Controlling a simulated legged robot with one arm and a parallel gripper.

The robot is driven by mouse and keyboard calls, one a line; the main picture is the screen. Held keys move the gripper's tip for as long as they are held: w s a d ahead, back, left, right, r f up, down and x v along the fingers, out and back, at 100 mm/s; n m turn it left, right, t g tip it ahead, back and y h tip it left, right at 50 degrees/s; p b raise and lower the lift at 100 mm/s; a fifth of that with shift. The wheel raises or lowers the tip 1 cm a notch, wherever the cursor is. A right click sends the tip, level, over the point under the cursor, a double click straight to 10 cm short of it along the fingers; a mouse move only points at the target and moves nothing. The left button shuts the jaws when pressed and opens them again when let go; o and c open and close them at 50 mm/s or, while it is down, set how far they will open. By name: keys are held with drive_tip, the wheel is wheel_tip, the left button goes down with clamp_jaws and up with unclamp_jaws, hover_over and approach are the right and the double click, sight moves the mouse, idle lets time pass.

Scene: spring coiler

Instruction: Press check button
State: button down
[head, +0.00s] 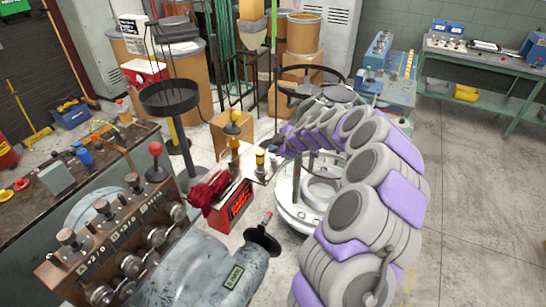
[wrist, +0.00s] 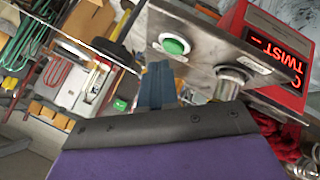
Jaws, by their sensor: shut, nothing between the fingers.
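A round green button (wrist: 174,45) with a pale ring sits on a metal panel (wrist: 197,28) in the wrist view. A silver round knob or button (wrist: 230,82) is on the same panel to its right. Small labels are beside both, too small to read, so I cannot tell which is the check button. My gripper (wrist: 158,70) shows blue-grey fingers shut together and empty, just below the green button in the picture. I cannot tell whether they touch the panel. In the head view my purple and grey arm curves over toward the panel, and the fingertips are hard to make out.
A red box (wrist: 275,50) with a lit display reading "TWIST" adjoins the panel; it also shows in the head view (head: 236,205). A lever console (head: 110,240) stands at the lower left. A round metal machine base (head: 291,205) lies beside my arm. Open floor (head: 480,190) is at right.

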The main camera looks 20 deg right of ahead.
sight(275, 158)
drive_tip(key=shift+f+b, duration=0.75)
drive_tip(key=shift+b, duration=0.85)
idle(1.1)
drive_tip(key=shift+r, duration=0.85)
drive_tip(key=shift+r, duration=2.5)
drive_tip(key=shift+s, duration=0.1)
